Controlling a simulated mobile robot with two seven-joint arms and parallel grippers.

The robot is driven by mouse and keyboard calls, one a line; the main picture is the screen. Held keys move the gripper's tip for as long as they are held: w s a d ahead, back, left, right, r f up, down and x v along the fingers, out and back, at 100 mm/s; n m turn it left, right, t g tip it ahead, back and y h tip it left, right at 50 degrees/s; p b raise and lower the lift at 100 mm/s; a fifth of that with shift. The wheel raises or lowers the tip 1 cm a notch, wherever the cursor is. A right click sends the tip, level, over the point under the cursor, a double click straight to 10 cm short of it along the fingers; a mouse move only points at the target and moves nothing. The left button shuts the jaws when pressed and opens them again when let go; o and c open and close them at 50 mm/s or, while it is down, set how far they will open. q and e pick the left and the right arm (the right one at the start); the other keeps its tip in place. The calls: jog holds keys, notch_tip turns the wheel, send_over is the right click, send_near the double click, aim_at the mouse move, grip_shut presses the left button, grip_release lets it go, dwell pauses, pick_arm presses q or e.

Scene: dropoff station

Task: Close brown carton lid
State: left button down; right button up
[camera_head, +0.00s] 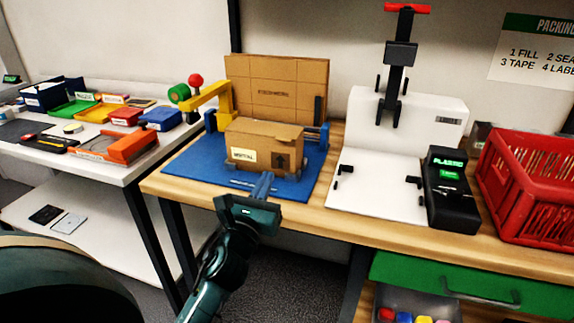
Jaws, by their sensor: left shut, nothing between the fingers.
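The brown carton (258,152) stands on a blue mat (197,162) on the wooden bench. It has a white label and a dark arrow mark on its front. Its top (265,128) looks flat and mostly covered; I cannot tell whether every flap lies fully down. My left gripper (264,178) is shut and empty, low in front of the carton's front face. I cannot tell whether its tips touch the carton. My right gripper is not in view.
A yellow arm with a green roll (179,93) stands left of the carton. A large cardboard panel (275,85) stands behind it. A white press (405,118), a black label device (452,185) and a red crate (530,180) are to the right. The left table (130,168) holds several bins.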

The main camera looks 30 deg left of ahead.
aim_at(285, 144)
pick_arm(q)
jog(key=shift+w+f, duration=0.3)
jog(key=shift+f, duration=0.25)
jog(key=p+x, duration=0.1)
jog(key=x, duration=0.7)
jog(key=shift+w+r, duration=0.25)
jog(key=shift+w, duration=0.1)
jog(key=shift+w+a, duration=0.15)
jog(key=shift+w, duration=0.25)
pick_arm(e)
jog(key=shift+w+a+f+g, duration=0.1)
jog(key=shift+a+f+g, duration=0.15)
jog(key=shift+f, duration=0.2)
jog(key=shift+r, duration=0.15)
pick_arm(q)
jog(key=shift+s+r+g+p, duration=0.1)
jog(key=shift+r+g+p, duration=0.3)
jog(key=shift+p, duration=0.8)
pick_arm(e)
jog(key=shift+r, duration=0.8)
